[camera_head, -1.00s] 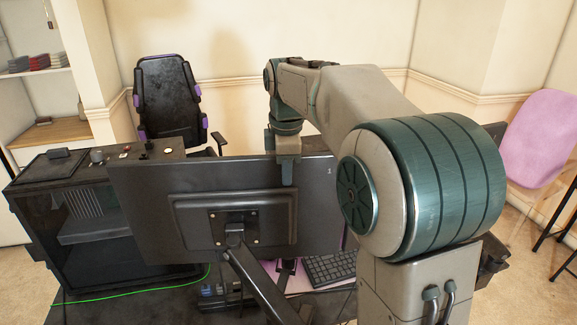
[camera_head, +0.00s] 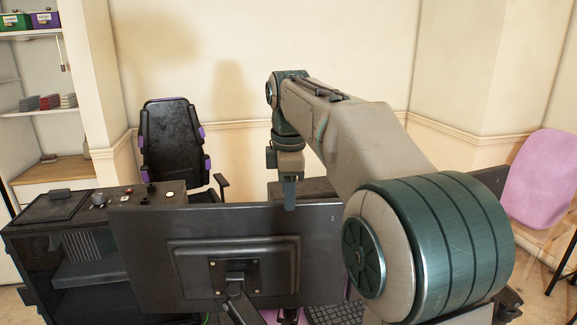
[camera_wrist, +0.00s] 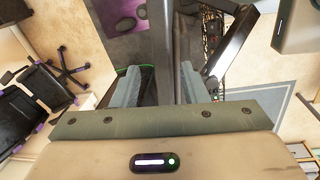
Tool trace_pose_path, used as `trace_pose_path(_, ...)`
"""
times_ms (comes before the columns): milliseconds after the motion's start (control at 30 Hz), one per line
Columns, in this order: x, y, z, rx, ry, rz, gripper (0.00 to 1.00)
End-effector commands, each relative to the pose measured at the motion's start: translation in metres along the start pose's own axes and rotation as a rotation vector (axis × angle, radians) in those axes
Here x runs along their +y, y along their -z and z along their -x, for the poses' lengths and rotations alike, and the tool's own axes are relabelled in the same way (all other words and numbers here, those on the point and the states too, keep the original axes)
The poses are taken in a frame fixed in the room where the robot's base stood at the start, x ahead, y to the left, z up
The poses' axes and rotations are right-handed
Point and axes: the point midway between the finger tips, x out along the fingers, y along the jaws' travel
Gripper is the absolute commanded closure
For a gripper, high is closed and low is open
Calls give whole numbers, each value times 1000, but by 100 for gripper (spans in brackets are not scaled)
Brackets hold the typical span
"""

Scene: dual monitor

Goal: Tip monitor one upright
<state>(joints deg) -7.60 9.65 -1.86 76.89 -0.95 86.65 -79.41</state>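Monitor one (camera_head: 150,250), a black screen seen from behind with a small "1" at its upper right, stands on its bracket arm (camera_head: 238,300). Its exact tilt is hard to judge from here. My gripper (camera_head: 289,207) points down at its top edge, right of the middle, with one finger on the near side of the back. In the wrist view my gripper (camera_wrist: 160,85) has its two fingers apart, with the monitor's thin grey edge (camera_wrist: 165,45) running between them. Whether either finger touches it cannot be told.
A black PC case (camera_head: 85,260) stands left of the monitor. A keyboard (camera_head: 335,313) lies at the lower right. A dark panel (camera_head: 488,181) shows behind my arm. A black and purple chair (camera_head: 172,145) stands behind the desk, and a pink chair (camera_head: 540,180) at right.

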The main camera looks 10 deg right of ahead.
Motion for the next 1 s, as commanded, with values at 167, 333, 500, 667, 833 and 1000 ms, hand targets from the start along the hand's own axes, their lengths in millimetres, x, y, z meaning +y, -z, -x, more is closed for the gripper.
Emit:
trace_pose_path(167,1,0,38,0,-2,-1,60)
trace_pose_path(333,1,0,61,-1,0,0,60)
trace_pose_path(500,0,0,70,-1,1,0,60)
trace_pose_path(667,0,0,72,-1,1,0,60)
trace_pose_path(833,0,0,72,-1,0,0,71)
trace_pose_path(1000,-9,-4,68,2,-8,-61,100)
